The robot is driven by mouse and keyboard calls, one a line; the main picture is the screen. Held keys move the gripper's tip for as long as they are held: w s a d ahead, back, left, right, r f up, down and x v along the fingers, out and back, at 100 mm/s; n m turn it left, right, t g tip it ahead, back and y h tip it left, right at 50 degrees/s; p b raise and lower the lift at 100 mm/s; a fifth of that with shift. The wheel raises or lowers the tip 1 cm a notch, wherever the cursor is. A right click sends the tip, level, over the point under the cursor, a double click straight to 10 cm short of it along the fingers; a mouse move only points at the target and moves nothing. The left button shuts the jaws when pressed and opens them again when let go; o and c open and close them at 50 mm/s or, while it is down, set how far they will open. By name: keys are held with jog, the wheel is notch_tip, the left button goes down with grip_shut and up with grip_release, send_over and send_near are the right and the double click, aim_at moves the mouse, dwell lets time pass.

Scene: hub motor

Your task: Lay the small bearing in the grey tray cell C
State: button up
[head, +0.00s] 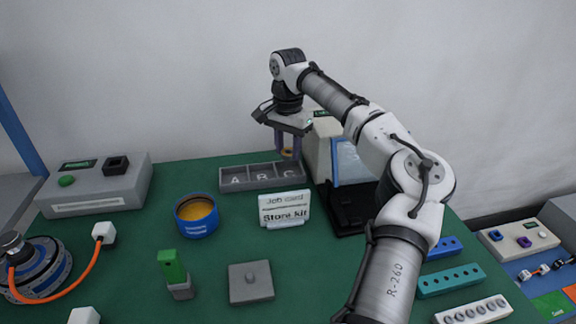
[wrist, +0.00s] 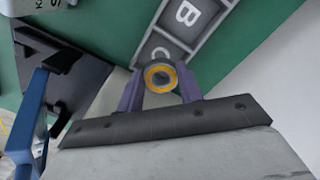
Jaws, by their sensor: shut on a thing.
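The grey tray (head: 262,188) stands at the back of the green table, with cells lettered A, B and C from left to right. Its B cell (wrist: 185,14) and part of the C cell (wrist: 159,50) show in the wrist view. My gripper (head: 288,153) points down at the right end of the tray, by cell C. It is shut on the small bearing (wrist: 161,77), a ring with an orange-yellow face and a dark inner ring, held between two purple fingers. In the wrist view the bearing overlaps the C cell; its exact height above the cell floor is unclear.
A beige box (head: 322,150) and a black stand (head: 350,207) are close to the right of the tray. A job card sign (head: 284,208) stands in front of it, and a blue round tin (head: 196,216) is at front left. Open green table lies between them.

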aim_at(288, 175)
jog(key=shift+f, duration=2.7)
jog(key=shift+f, duration=0.15)
jog(key=o, duration=0.8)
notch_tip(288, 175, up, 12)
